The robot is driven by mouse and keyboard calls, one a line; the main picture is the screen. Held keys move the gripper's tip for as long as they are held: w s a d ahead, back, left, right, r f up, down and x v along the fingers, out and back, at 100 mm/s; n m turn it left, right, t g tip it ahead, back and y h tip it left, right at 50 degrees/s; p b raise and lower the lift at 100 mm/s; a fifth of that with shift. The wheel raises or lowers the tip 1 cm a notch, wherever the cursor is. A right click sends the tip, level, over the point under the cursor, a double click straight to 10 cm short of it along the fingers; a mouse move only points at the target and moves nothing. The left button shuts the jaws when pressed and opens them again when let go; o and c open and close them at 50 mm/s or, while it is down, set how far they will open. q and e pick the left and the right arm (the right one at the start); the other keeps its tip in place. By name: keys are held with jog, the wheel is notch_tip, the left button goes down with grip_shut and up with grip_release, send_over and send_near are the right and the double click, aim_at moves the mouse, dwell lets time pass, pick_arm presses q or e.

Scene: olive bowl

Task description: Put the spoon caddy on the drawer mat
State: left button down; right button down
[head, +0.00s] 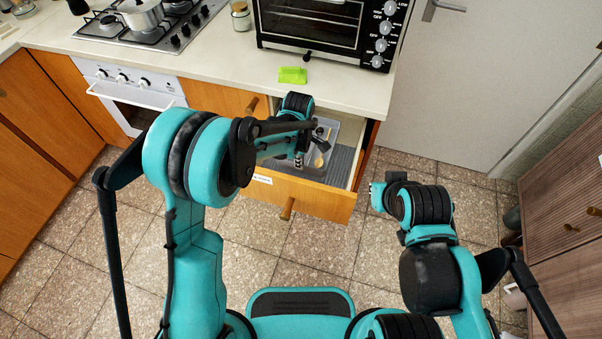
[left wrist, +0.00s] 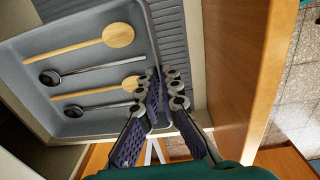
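The spoon caddy (left wrist: 105,75) is a grey tray with wooden and dark metal spoons lying in it. It sits inside the open drawer, and its near part also shows in the head view (head: 312,170). The ribbed grey drawer mat (left wrist: 175,45) shows beside the caddy, on its right; it also shows in the head view (head: 345,163). My left gripper (left wrist: 160,88) has its fingers close together around the caddy's right wall, near a corner. It appears shut on that wall. Whether the caddy's underside touches the mat is hidden. My right gripper's fingers do not show.
The drawer front (head: 300,198) stands pulled out below the counter. Its wooden side (left wrist: 250,70) is close to my left gripper. A green object (head: 292,75), an oven (head: 310,25) and a stove (head: 150,25) are on the counter.

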pick_arm(q)
notch_tip(320, 180, down, 6)
jog(key=shift+f+b, duration=0.25)
jog(key=shift+b, duration=0.8)
jog(key=shift+r, duration=0.1)
jog(key=c, duration=1.7)
grip_release()
